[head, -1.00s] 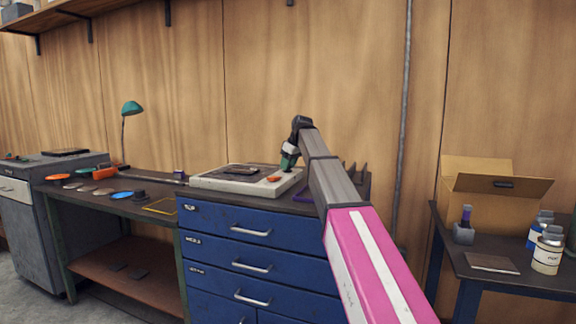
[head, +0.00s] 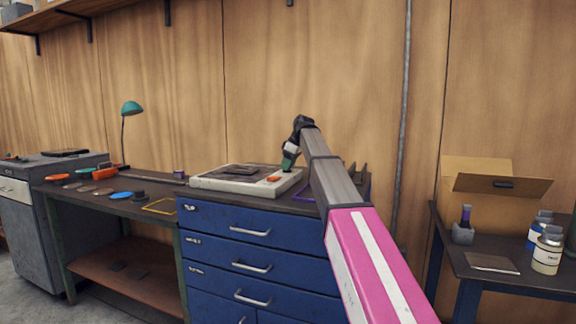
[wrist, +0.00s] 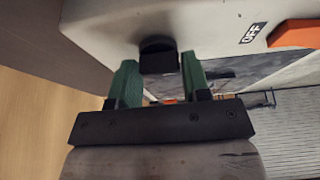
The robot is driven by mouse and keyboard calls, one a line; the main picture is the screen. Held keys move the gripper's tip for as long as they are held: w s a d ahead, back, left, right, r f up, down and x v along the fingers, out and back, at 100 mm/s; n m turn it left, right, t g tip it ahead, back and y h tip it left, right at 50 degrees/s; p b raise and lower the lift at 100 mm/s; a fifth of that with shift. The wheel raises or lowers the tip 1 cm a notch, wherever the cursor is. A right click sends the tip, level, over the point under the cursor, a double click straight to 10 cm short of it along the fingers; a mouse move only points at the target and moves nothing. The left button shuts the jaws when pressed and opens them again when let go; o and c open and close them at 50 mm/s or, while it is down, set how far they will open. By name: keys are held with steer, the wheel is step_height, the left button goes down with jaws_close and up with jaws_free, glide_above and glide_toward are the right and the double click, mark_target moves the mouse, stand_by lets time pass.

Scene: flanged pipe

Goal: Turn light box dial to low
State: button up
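The light box (head: 215,184) is a pale, flat case on top of the blue drawer cabinet in the head view. The wrist view shows its pale surface (wrist: 205,25) close up, with a black dial (wrist: 158,54) and an "OFF" label beside an orange switch (wrist: 296,34). My gripper (head: 287,165) is at the box's far right side. In the wrist view its green fingers (wrist: 159,66) are apart, one on each side of the dial, with a narrow gap visible at least on the left. The dial's setting marks cannot be made out.
The blue drawer cabinet (head: 255,253) stands against the wood wall. A workbench with a green lamp (head: 131,108) and several coloured discs is to the left. A side table at right holds an open cardboard box (head: 475,205) and cans (head: 547,250).

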steer(key=o, duration=0.3)
steer(key=v, duration=1)
steer(key=shift+r, duration=0.4)
steer(key=shift+s+d, duration=0.1)
